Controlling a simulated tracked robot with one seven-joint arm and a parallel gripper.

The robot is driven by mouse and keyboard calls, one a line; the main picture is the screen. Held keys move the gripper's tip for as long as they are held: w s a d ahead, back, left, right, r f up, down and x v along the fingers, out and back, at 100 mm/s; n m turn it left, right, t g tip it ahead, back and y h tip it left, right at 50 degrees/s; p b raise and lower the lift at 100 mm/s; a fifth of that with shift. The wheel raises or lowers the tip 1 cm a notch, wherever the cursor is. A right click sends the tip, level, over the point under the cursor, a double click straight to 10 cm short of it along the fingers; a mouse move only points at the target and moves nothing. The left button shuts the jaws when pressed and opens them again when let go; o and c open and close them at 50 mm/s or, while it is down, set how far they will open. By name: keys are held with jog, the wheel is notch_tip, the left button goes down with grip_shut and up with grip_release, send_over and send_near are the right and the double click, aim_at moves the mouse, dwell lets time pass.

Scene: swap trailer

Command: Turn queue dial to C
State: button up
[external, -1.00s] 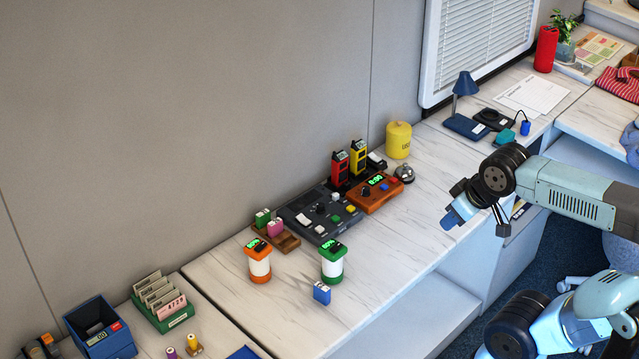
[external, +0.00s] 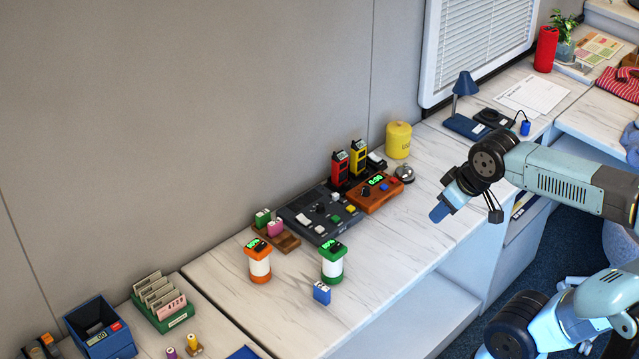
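A dark console (external: 318,213) lies on the counter with a dark knob (external: 320,207) and several coloured buttons. An orange-brown box (external: 376,193) beside it has a green display and a dark knob (external: 365,192). I cannot read any letters, so I cannot tell which knob is the queue dial or where it points. My gripper (external: 440,212) hangs in the air to the right of both, above the counter's front edge, and touches nothing visible. Its blue tip points down and left. I cannot tell whether its fingers are apart.
Red and yellow handsets (external: 341,167) stand behind the box. A silver bell (external: 404,173) and a yellow canister (external: 398,140) are to its right. Green (external: 332,262) and orange (external: 259,262) canisters stand in front. The counter (external: 425,222) between the box and my gripper is clear.

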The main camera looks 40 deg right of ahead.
jog(key=o, duration=0.5)
jog(key=w, duration=0.4)
jog(key=w+d+r+n+g, duration=0.1)
jog(key=w, duration=0.4)
jog(key=w+d+r+n, duration=0.1)
jog(key=w, duration=0.4)
jog(key=shift+d+r+g, duration=0.1)
jog(key=shift+r+g, duration=0.15)
jog(key=shift+g, duration=0.05)
jog(key=n+g, duration=0.4)
jog(key=n, duration=0.3)
send_over(320, 204)
notch_tip(320, 204, down, 24)
notch_tip(320, 204, down, 14)
jog(key=shift+s, duration=0.15)
jog(key=shift+m, duration=0.3)
grip_shut()
